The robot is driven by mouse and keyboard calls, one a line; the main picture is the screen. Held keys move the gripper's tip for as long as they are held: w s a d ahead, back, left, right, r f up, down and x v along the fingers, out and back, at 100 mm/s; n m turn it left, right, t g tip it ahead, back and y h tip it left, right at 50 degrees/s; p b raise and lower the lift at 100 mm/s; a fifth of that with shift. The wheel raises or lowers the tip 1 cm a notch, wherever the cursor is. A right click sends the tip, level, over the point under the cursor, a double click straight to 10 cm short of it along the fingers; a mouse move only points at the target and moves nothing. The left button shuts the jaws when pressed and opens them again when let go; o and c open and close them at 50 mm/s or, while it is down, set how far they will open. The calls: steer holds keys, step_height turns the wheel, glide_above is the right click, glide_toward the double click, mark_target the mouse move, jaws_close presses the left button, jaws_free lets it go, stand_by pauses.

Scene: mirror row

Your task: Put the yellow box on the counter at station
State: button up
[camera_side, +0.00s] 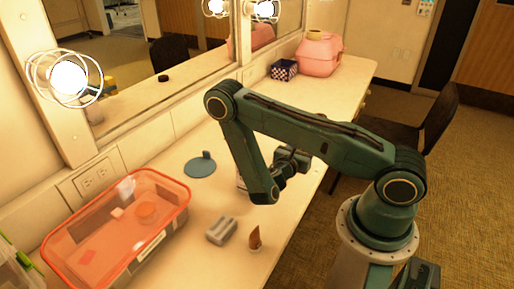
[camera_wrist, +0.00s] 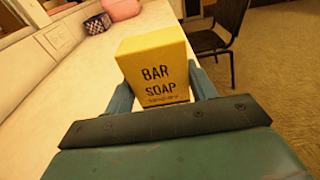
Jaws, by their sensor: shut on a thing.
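The yellow box (camera_wrist: 158,70), printed "BAR SOAP", stands out in the wrist view between the two blue-green fingers of my gripper (camera_wrist: 162,92). The fingers are shut on its sides. The counter (camera_wrist: 85,95) spreads below and left of it; I cannot tell whether the box touches it. In the side view my gripper (camera_side: 290,163) is over the middle of the counter (camera_side: 190,140), partly behind my arm. The yellow box is hidden there. No marked station can be made out with certainty.
A checkered box (camera_side: 284,70) and pink case (camera_side: 320,55) stand at the far end. Mirrors line the wall.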

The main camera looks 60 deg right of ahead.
steer(key=shift+f, duration=1.95)
steer(key=shift+f, duration=0.1)
steer(key=o, duration=1.1)
